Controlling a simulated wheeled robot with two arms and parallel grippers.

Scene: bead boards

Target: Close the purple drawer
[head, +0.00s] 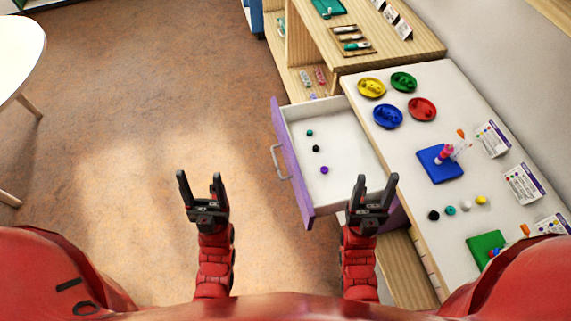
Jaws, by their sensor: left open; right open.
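The purple drawer (292,165) is pulled out of the white-topped cabinet toward the left. Its purple front has a grey handle (278,161) on the outer left side. Inside on the white floor lie a teal bead (309,132), a black bead (316,149) and a purple bead (324,170). My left gripper (200,187) is open and empty, left of the drawer front and apart from it. My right gripper (374,190) is open and empty, appearing over the drawer's near right corner; I cannot tell whether it touches.
The white cabinet top (450,95) holds yellow, green, blue and red dishes, a blue board (439,164), a green board (487,249), cards and several loose beads. A wooden shelf (390,45) stands behind. Brown floor (150,120) left of the drawer is clear; a white table (15,50) is far left.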

